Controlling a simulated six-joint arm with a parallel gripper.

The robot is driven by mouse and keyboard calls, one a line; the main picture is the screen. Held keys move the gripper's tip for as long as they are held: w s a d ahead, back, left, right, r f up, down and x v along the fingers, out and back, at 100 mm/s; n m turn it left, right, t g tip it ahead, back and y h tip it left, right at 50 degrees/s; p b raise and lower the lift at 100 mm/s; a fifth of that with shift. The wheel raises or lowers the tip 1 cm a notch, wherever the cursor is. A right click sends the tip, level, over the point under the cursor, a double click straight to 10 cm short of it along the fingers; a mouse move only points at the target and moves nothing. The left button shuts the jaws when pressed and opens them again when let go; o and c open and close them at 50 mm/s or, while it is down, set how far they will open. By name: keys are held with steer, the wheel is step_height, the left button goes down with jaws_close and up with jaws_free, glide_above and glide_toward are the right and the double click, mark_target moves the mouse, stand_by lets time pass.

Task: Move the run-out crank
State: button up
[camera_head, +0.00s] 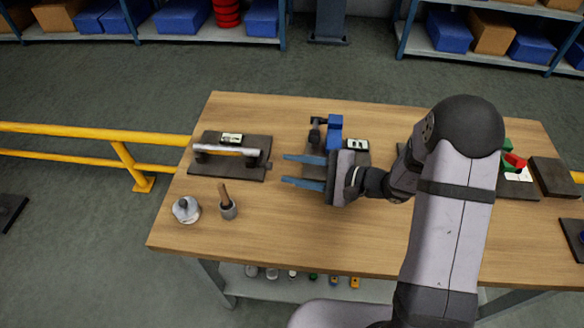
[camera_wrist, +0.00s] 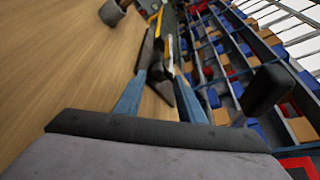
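A silver shaft (camera_head: 222,149) lies across two supports on a dark plate (camera_head: 228,172) at the left of the table. A small dark piece (camera_head: 268,165) sticks out at its right end; I cannot tell surely whether this is the run-out crank. My gripper (camera_head: 284,168) is just to its right, blue fingers apart, pointing left, with nothing seen between them. In the wrist view my gripper (camera_wrist: 159,78) is also open, with the dark plate (camera_wrist: 147,52) ahead of the fingers. The shaft's end is hard to make out there.
A blue block with a black part (camera_head: 334,130) stands behind my gripper. A grey cup with a wooden handle (camera_head: 228,210) and a round metal piece (camera_head: 186,209) stand at the front left. Green and red parts (camera_head: 512,160) are at the right. The front middle table is clear.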

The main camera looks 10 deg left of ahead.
steer(key=shift+d+r+p, duration=0.35)
steer(key=shift+r+p, duration=0.15)
steer(key=shift+p, duration=0.6)
steer(key=p, duration=0.1)
steer(key=d+m+p, duration=0.1)
steer(key=p, duration=0.1)
steer(key=shift+w+d+r+g, duration=0.1)
steer(key=shift+d+r+g, duration=0.05)
steer(key=shift+r+g, duration=0.2)
steer(key=d+p, duration=0.1)
steer(key=p, duration=0.1)
steer(key=shift+m+g+p, duration=0.25)
steer(key=shift+m+p, duration=0.05)
steer(key=shift+m, duration=0.1)
steer(key=shift+s+d+f+h, duration=0.15)
steer(key=shift+s+d+h, duration=0.05)
steer(key=shift+d+h, duration=0.1)
steer(key=shift+f, duration=0.1)
steer(key=shift+a, duration=0.2)
steer(key=shift+p+x, duration=1.7)
steer(key=shift+x, duration=1.85)
jaws_close()
